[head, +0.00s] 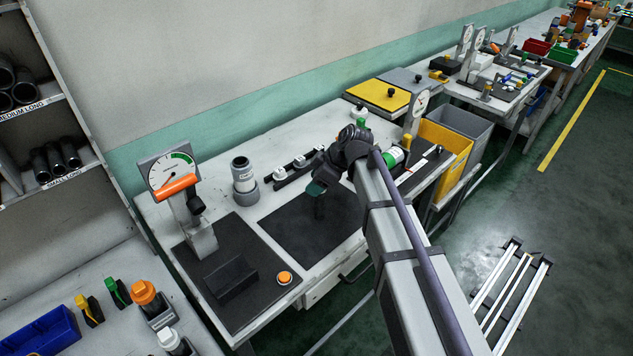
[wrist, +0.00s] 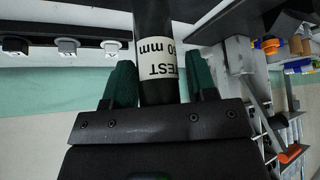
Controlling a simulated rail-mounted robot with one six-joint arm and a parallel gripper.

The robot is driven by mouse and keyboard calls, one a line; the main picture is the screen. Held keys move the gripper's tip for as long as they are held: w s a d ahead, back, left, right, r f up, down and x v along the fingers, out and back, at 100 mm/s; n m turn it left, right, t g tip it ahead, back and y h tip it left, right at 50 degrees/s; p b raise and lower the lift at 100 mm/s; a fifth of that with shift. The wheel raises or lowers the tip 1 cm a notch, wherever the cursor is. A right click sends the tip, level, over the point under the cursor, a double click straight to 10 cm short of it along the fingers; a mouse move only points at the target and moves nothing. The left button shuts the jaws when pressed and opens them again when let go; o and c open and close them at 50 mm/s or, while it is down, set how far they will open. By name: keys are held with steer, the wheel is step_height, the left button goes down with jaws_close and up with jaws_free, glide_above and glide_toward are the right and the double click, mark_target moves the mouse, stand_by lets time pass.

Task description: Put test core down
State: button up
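The test core is a black tube with a white label reading TEST and a size in mm. In the wrist view the test core (wrist: 156,25) stands between the green fingers of my gripper (wrist: 161,82), which close on both its sides. Its far end runs out of the frame. In the head view my gripper (head: 318,186) is over the dark mat (head: 290,232) in the middle of the bench. The core (head: 319,209) shows below it as a short dark shape. I cannot tell whether its lower end touches the mat.
A dial gauge stand (head: 199,230) is on the left, with an orange button (head: 284,278) before it. A grey-and-white cylinder (head: 243,176) and a rail with white-topped parts (head: 280,175) are behind the mat. A yellow bin (head: 452,140) is to the right. The front of the mat is clear.

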steer(key=shift+o, duration=0.4)
steer(key=p+v, duration=1.1)
steer(key=v, duration=0.1)
steer(key=s+d+f+m+h, duration=0.1)
steer(key=s+d+m+h, duration=0.2)
steer(key=s+d+m, duration=0.4)
steer(key=s+d+f+m+g+h, duration=0.1)
steer(key=s+d+m+h, duration=0.2)
steer(key=s+d+m, duration=0.4)
steer(key=s+m, duration=0.1)
steer(key=s, duration=0.3)
steer(key=shift+s+f+m+b, duration=0.2)
steer(key=shift+m+b, duration=0.1)
steer(key=shift+m, duration=0.1)
step_height(320, 180, down, 3)
steer(key=b, duration=0.3)
steer(key=shift+w, duration=0.1)
